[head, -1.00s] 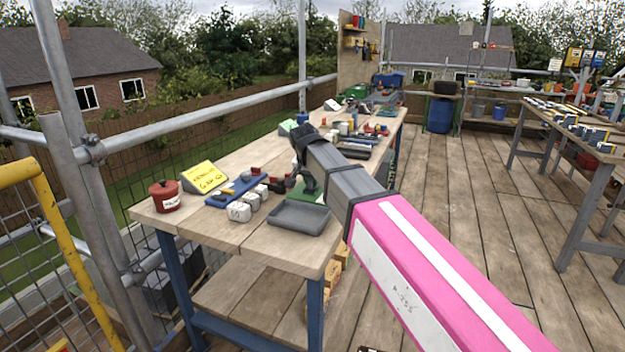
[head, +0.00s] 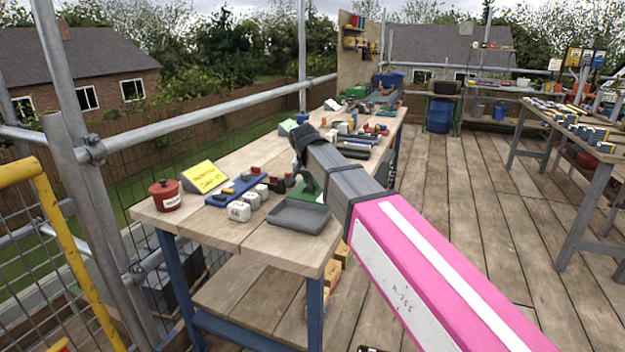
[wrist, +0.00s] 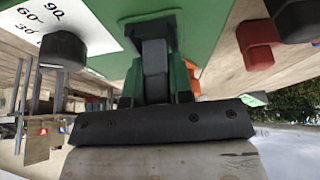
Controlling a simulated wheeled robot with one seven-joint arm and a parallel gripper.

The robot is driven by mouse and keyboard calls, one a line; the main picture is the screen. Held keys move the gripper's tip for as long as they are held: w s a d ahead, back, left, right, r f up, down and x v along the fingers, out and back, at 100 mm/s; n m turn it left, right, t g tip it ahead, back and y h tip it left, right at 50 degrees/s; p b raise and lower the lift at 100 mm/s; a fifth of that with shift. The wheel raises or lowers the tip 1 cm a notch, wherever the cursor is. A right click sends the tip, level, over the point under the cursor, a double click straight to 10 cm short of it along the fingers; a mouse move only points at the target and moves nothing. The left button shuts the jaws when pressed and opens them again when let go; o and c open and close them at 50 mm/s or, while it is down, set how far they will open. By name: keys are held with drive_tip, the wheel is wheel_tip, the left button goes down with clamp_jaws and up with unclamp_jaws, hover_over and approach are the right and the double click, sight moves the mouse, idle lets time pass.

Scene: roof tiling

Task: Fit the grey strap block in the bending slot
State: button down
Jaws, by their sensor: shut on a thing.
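My gripper (head: 308,183) points down at the near workbench, over a green bending board (head: 301,198) partly hidden by my arm. In the wrist view my gripper (wrist: 155,88) is shut on a dark grey block (wrist: 154,58), which I take to be the strap block. The block stands upright against the green board (wrist: 205,20), between green uprights. The board has a white angle scale (wrist: 60,25) marked 90, 60 and 30, with a dark knob beside it. The slot itself is hidden, so I cannot tell how deep the block sits.
In the wrist view a red block (wrist: 257,45) lies beside the board.

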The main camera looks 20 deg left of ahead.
drive_tip(key=shift+s+d+f, duration=0.2)
drive_tip(key=shift+s+f, duration=0.1)
drive_tip(key=shift+f, duration=0.4)
drive_tip(key=c, duration=1.1)
unclamp_jaws()
drive_tip(key=shift+r, duration=0.15)
drive_tip(key=shift+w+r, duration=0.15)
drive_tip(key=shift+r, duration=0.25)
drive_tip(key=shift+o, duration=0.9)
drive_tip(key=shift+a+r, duration=0.1)
drive_tip(key=shift+r, duration=0.15)
drive_tip(key=shift+w+a+r, duration=0.1)
drive_tip(key=shift+r, duration=1.35)
drive_tip(key=shift+w+a+r, duration=0.1)
drive_tip(key=shift+r, duration=1.3)
